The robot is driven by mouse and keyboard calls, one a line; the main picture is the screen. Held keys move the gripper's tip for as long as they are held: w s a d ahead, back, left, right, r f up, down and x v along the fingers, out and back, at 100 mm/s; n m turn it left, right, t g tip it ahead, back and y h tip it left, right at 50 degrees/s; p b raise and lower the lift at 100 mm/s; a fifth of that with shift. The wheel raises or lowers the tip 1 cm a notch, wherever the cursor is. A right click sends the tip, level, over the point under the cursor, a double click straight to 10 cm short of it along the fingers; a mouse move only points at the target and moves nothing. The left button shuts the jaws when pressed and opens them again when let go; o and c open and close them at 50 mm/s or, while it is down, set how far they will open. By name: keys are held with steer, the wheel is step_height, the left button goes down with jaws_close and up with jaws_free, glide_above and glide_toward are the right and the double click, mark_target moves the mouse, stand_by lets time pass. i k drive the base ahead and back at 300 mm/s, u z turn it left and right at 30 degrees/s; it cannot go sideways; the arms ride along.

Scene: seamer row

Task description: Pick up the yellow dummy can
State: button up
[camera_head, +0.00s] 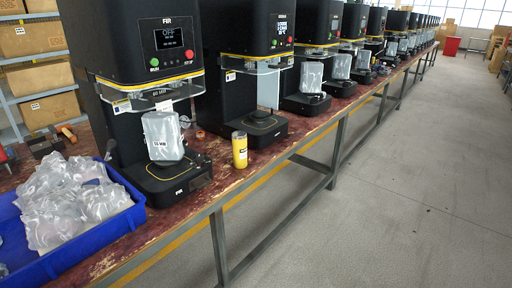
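The yellow dummy can (239,152) stands upright on the reddish-brown worn bench (222,180), close to its front edge.
A blue tray (128,220) of clear plastic pieces sits at the bench's left end. Black seamers (245,60) line the bench into the distance. Shelves with cardboard boxes (32,38) stand at back left. The grey floor (400,200) at right is clear.

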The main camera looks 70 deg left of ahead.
mark_target(239, 138)
steer(key=i, duration=1.05)
steer(key=u, duration=3.5)
